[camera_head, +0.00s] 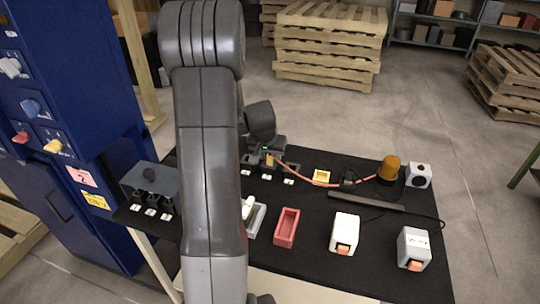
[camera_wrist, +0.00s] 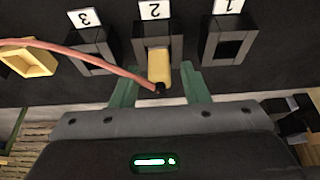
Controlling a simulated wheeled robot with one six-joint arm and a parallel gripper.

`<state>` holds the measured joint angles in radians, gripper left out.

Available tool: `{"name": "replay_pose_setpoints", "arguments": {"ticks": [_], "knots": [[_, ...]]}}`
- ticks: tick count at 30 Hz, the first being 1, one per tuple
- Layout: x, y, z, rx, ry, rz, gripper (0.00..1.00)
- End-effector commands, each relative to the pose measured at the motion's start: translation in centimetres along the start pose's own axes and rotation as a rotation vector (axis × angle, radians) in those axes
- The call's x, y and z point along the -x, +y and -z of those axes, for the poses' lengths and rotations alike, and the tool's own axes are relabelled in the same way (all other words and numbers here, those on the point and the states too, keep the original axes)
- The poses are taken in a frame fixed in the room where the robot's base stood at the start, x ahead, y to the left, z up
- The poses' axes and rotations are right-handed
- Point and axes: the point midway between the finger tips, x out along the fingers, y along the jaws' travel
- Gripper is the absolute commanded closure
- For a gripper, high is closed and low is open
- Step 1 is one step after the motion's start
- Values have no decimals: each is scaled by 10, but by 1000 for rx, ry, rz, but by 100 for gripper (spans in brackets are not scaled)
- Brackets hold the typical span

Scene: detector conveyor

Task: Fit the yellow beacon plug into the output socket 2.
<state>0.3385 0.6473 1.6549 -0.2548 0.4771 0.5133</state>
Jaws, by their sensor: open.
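The yellow beacon plug (camera_wrist: 160,70) stands at output socket 2 (camera_wrist: 146,29), the dark block behind label 2 (camera_wrist: 157,10), in the wrist view. Its far end overlaps the socket's opening; how deep it sits I cannot tell. An orange-red cable (camera_wrist: 90,52) leaves its near end to the left. My gripper (camera_wrist: 160,80) is open, one green finger on each side of the plug, with small gaps visible. In the head view the plug (camera_head: 269,159) is small beside my arm, and the cable runs right to the orange beacon (camera_head: 389,167).
Socket 3 (camera_wrist: 92,40) and socket 1 (camera_wrist: 212,46) flank socket 2 and look empty. A yellow holder (camera_head: 321,176) is to the right. A red tray (camera_head: 287,227) and two white boxes (camera_head: 344,233) (camera_head: 413,248) stand at the front of the black table.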

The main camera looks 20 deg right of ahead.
Motion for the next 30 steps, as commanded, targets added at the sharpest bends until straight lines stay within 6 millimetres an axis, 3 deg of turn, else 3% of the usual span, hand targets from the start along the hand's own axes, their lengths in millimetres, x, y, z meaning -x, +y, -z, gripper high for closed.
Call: {"name": "replay_pose_setpoints", "arguments": {"ticks": [18, 30], "knots": [[107, 0, 1, 0, 4, 2, 59], [120, 0, 0, 1, 0, 0, 59]]}}
